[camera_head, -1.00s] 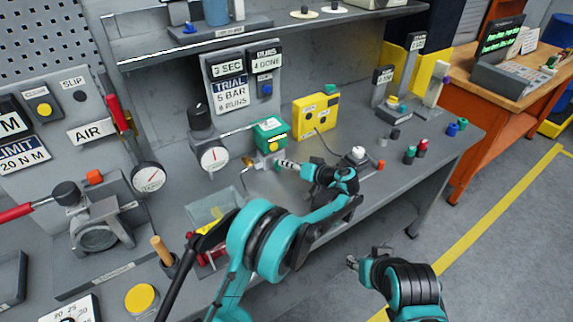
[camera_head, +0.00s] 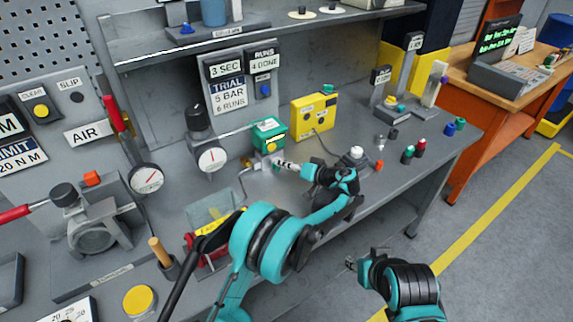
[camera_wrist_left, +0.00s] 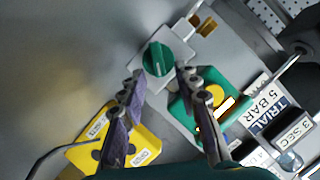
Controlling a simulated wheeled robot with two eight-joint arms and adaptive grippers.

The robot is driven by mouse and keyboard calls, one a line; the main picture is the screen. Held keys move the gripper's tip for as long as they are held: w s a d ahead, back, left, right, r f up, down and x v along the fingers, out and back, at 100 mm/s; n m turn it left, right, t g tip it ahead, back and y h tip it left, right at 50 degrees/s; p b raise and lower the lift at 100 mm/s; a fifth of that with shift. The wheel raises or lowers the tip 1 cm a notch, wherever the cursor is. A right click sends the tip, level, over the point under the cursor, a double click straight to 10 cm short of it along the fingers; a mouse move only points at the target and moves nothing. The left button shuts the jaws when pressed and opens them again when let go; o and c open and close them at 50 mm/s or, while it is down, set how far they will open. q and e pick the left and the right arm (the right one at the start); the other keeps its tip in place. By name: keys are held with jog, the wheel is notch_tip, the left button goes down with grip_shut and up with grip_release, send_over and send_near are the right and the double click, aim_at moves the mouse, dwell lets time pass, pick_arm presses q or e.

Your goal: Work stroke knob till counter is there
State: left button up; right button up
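A green knob (camera_wrist_left: 157,60) sits on a pale valve block (camera_wrist_left: 180,44) in the left wrist view, its ridge lying diagonally. My left gripper (camera_wrist_left: 160,78) is open, with one finger on each side of the knob; whether they touch it I cannot tell. In the head view my left gripper (camera_head: 277,163) reaches the valve below the green actuator box (camera_head: 268,132) and largely hides the knob. The counter (camera_head: 265,63) reads "RUNS 4 DONE". The trial plate (camera_head: 229,97) reads 5 BAR, 6 RUNS. My right gripper (camera_head: 352,263) hangs in front of the bench, its opening unclear.
A yellow box (camera_head: 315,115) stands right of the actuator; it also shows in the wrist view (camera_wrist_left: 140,150). A pressure gauge (camera_head: 211,160) stands to the left. A 3 SEC display (camera_head: 225,69) is above the trial plate. Small coloured pegs (camera_head: 407,155) stand at the bench's right.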

pick_arm(q)
jog(key=v, duration=1.2)
